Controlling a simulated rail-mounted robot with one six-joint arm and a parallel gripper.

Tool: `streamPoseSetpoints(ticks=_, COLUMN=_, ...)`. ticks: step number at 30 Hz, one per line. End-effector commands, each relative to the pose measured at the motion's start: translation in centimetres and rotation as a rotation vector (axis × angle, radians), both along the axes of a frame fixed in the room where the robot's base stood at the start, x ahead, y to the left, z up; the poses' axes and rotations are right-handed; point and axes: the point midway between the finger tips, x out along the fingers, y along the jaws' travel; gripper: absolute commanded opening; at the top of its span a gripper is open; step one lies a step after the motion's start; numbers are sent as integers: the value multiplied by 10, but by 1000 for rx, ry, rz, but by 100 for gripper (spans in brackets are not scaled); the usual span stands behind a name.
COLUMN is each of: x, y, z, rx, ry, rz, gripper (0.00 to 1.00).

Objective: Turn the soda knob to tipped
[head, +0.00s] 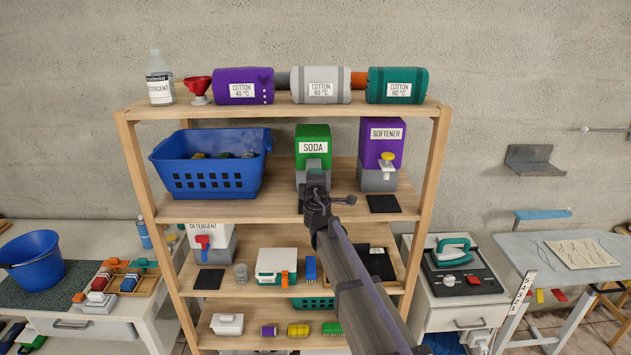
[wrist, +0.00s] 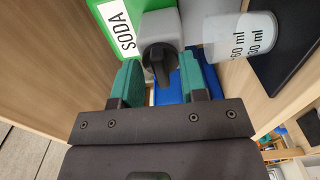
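The soda dispenser (head: 313,133) is a green box with a grey front on the shelf's middle tier, labelled SODA. In the wrist view its green body (wrist: 105,12) and grey spout block (wrist: 184,30) fill the top. The dark soda knob (wrist: 160,58) sticks out from the grey block. My gripper (wrist: 160,82) is open, with its green finger pads on either side of the knob and visible space between pads and knob. In the head view my gripper (head: 316,188) is in front of the dispenser and hides the knob.
A clear measuring cup (wrist: 240,36) stands close to the right finger in the wrist view. A blue surface (wrist: 205,75) lies behind that finger. The purple softener dispenser (head: 381,138) is to the right, with a black mat (head: 383,204) in front. A blue basket (head: 212,178) is to the left.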

Motion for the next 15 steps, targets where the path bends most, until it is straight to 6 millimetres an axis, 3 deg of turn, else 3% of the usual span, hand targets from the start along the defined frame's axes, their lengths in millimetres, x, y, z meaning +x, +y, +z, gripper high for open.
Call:
streamPoseSetpoints(ticks=7, x=-14, y=-2, z=0, rx=0, ry=0, rz=1, gripper=39)
streamPoseSetpoints(ticks=15, x=-79, y=-9, z=0, rx=0, ry=0, rz=1, gripper=39)
